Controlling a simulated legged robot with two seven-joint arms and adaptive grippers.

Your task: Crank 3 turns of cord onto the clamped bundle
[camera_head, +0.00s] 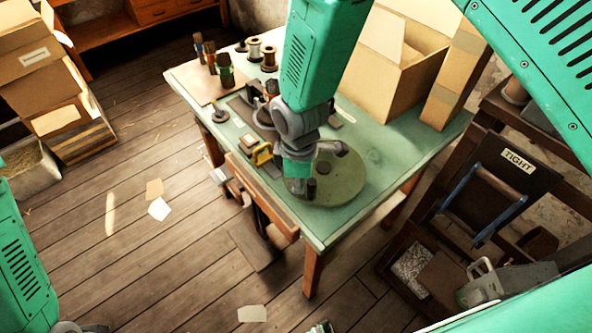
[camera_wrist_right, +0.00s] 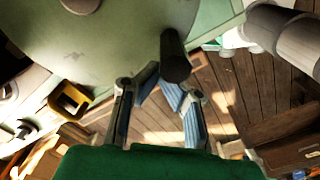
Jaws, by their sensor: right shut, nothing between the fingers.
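The round green handwheel (camera_head: 345,178) lies flat on the near part of the green table. Its dark upright crank knob (camera_head: 311,188) stands near the rim. In the right wrist view the knob (camera_wrist_right: 175,58) is just past the fingertips, and the wheel (camera_wrist_right: 110,45) fills the upper left. My right gripper (camera_head: 300,172) is over the wheel, close to the knob. Its fingers (camera_wrist_right: 160,92) are shut and empty, not around the knob. The clamp area with the bundle (camera_head: 262,113) is partly hidden by my right arm.
Cord spools (camera_head: 254,50) and several dark bottles (camera_head: 225,75) stand at the table's far left. A yellow-framed part (camera_head: 262,154) sits left of the wheel. An open cardboard box (camera_head: 395,70) takes up the back right. A rack marked TIGHT (camera_head: 516,160) stands to the right.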

